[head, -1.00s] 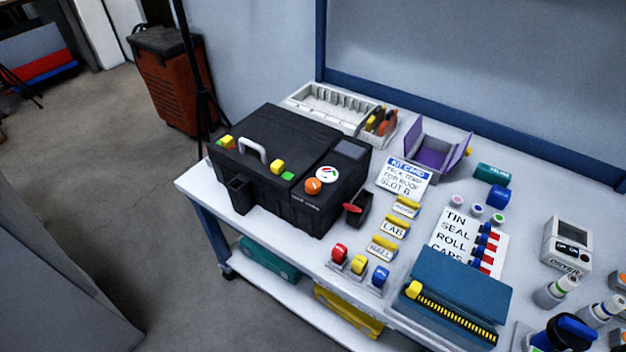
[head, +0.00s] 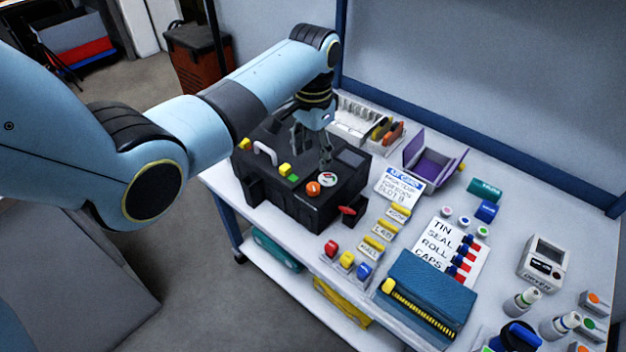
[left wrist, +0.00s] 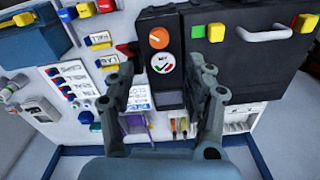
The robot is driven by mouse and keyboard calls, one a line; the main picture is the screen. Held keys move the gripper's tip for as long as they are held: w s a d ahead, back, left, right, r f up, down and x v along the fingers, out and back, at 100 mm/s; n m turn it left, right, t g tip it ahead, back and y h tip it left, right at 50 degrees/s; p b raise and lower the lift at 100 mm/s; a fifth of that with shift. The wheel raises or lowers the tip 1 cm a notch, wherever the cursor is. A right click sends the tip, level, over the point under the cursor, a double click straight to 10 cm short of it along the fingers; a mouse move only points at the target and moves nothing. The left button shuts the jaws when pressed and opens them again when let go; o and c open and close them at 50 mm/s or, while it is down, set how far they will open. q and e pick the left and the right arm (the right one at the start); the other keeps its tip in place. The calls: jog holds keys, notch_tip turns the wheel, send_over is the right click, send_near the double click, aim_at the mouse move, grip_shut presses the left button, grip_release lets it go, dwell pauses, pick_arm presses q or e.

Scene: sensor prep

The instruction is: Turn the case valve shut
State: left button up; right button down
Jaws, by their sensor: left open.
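The black case (head: 262,187) stands on the table's left end with its lid closed. An orange round knob (head: 313,188) with a pale mark sits on its top, probably the valve; it also shows in the left wrist view (left wrist: 158,38). A round white dial (head: 328,180) with red and green marks lies beside the knob. My left gripper (head: 311,158) is open and empty, above the case behind the dial, fingers pointing down. In the left wrist view its fingers (left wrist: 160,72) spread either side of the dial (left wrist: 162,63), with the knob beyond the fingertips. My right gripper is out of view.
A small black holder with a red piece (head: 347,210) is at the case's right. The case has a pale handle (head: 265,153) and yellow latches. A kit card (head: 400,185), a purple open box (head: 428,165) and a blue case (head: 430,300) stand to the right.

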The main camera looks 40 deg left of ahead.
aim_at(313, 186)
pick_arm(q)
notch_tip(313, 186, down, 10)
jog(key=shift+r+b, duration=0.1)
jog(key=shift+b, duration=1.1)
jog(key=shift+c, duration=0.2)
grip_shut()
